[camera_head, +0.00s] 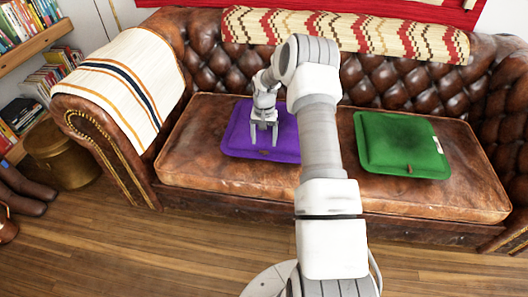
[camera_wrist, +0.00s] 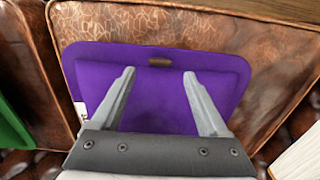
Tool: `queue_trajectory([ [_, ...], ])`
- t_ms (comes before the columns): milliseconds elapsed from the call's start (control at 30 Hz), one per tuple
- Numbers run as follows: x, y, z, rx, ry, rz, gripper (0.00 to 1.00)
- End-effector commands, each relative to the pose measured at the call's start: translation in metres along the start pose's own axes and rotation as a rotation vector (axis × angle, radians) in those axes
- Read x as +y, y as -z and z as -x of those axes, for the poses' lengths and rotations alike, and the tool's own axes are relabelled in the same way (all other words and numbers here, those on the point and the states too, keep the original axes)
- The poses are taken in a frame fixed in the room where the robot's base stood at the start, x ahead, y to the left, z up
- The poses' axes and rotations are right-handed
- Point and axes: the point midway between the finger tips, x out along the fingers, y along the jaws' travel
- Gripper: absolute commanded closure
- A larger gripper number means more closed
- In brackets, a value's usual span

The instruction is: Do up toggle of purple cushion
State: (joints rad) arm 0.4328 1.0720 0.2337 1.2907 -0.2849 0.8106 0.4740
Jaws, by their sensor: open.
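The purple cushion (camera_head: 237,138) lies flat on the left part of the brown leather sofa seat. In the wrist view the purple cushion (camera_wrist: 155,88) fills the middle, with a small brown toggle (camera_wrist: 160,62) near its far edge. My gripper (camera_head: 264,145) is over the cushion, pointing down. In the wrist view my gripper (camera_wrist: 159,73) has its two fingers wide apart, with nothing between them but the cushion below. The toggle lies beyond the fingertips, between their lines. I cannot tell whether the fingertips touch the cushion. My arm hides the cushion's right side in the head view.
A green cushion (camera_head: 397,143) lies to the right on the sofa seat (camera_head: 462,185). A striped throw (camera_head: 125,85) covers the left armrest, and a patterned throw (camera_head: 345,36) lies along the backrest. Wooden floor (camera_head: 150,250) is clear in front.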

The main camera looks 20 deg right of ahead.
Motion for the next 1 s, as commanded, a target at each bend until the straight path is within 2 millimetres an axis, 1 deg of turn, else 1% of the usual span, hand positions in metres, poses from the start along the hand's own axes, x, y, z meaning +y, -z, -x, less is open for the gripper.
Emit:
queue_trajectory([
  [33, 0.000, -0.001, -0.014, -0.002, 0.000, -0.001, 0.22],
  [100, 0.000, -0.001, -0.026, -0.004, 0.001, -0.001, 0.22],
  [200, 0.000, 0.000, -0.039, -0.001, 0.001, 0.001, 0.22],
  [300, 0.000, 0.000, -0.048, -0.001, 0.001, 0.000, 0.22],
  [433, 0.000, 0.000, -0.052, 0.000, 0.001, -0.001, 0.22],
  [667, 0.000, 0.000, -0.053, 0.000, 0.001, 0.000, 0.22],
  [700, 0.000, 0.000, -0.053, 0.000, 0.000, 0.000, 0.24],
  [767, 0.000, 0.000, -0.053, 0.000, 0.000, 0.000, 0.35],
  [800, 0.000, 0.000, -0.053, 0.000, 0.000, 0.000, 0.42],
  [867, 0.000, 0.000, -0.052, 0.000, 0.000, 0.000, 0.53],
  [1000, 0.000, 0.000, -0.052, 0.000, 0.000, 0.000, 0.78],
])
